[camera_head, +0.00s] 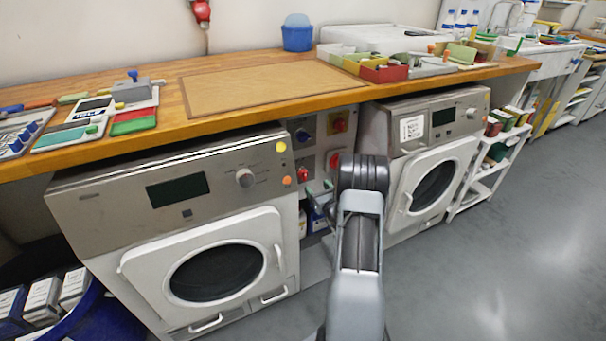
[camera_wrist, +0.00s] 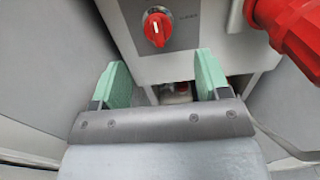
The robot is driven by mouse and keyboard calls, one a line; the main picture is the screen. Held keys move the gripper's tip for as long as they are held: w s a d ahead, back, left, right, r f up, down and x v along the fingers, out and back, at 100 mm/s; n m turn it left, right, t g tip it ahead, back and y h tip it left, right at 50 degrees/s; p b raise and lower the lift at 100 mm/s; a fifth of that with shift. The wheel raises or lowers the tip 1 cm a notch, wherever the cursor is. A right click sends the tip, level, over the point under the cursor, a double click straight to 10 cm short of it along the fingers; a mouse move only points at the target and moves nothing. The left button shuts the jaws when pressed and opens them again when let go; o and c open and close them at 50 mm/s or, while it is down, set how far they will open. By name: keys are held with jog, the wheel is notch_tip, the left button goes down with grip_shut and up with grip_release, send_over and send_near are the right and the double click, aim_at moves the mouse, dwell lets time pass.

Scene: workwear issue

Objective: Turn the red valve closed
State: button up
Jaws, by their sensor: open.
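In the head view a small red knob (camera_head: 303,174) shows low on the panel between the two machines. My gripper there (camera_head: 319,188) is close to the panel, partly hidden by my arm.
A large red connector (camera_wrist: 290,28) juts out right of the knob in the wrist view. Washing machines stand left (camera_head: 110,205) and right (camera_head: 380,135), under a wooden worktop (camera_head: 165,90). Grey floor is clear at right.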

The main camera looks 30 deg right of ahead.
aim_at(305, 176)
jog(key=w, duration=0.3)
jog(key=w+b, duration=0.1)
jog(key=w, duration=0.2)
jog(key=w+b, duration=0.1)
jog(key=w, duration=0.2)
jog(key=shift+d+f, duration=0.1)
jog(key=shift+d, duration=0.2)
jog(key=shift+w+d, duration=0.15)
jog(key=shift+w, duration=0.7)
jog(key=c, duration=0.9)
jog(key=shift+o, duration=0.2)
